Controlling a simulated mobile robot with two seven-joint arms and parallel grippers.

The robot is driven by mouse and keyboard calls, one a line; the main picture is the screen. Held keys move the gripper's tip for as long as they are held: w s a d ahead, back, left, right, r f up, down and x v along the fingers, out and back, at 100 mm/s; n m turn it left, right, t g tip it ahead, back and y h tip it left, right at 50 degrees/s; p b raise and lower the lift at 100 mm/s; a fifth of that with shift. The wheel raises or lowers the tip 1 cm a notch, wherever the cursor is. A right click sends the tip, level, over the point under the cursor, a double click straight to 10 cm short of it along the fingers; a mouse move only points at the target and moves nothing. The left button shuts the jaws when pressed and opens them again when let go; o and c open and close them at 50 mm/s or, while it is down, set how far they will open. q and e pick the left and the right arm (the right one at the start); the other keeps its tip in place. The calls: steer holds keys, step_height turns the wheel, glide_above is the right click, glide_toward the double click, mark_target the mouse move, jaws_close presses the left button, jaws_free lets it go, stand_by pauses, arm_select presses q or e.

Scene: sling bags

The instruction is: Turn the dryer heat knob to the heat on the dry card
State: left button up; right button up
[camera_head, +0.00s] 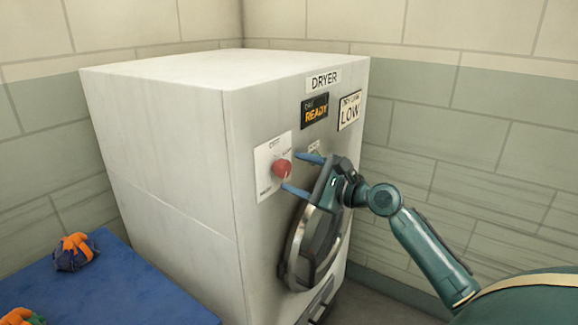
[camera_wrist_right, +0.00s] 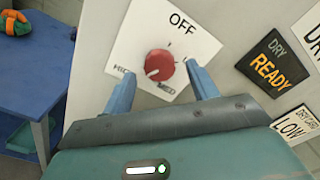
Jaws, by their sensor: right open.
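The red heat knob (camera_head: 281,169) sits on a white dial plate (camera_head: 265,157) on the dryer front. In the right wrist view the knob (camera_wrist_right: 160,66) has a pale mark at its lower left, on the side towards HIGH and MED. OFF is at the top of the plate; the LOW label is not readable there. The dry card (camera_head: 349,112) reads LOW. My right gripper (camera_head: 291,171) is open, its blue fingers pointing at the plate on either side of the knob. I cannot tell whether they touch it. My left gripper is out of view.
The white dryer (camera_head: 170,150) has a dark READY sign (camera_head: 314,111) and a round door (camera_head: 315,245) below the knob, partly behind my right gripper. A blue table (camera_head: 120,285) with orange and blue bundles (camera_head: 75,252) stands at the left.

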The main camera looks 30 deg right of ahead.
steer(key=shift+x, duration=1.05)
steer(key=shift+w+a, duration=0.15)
steer(key=shift+w, duration=0.2)
steer(key=shift+c, duration=0.2)
steer(key=c, duration=1)
steer(key=shift+o, duration=0.2)
steer(key=shift+n, duration=0.3)
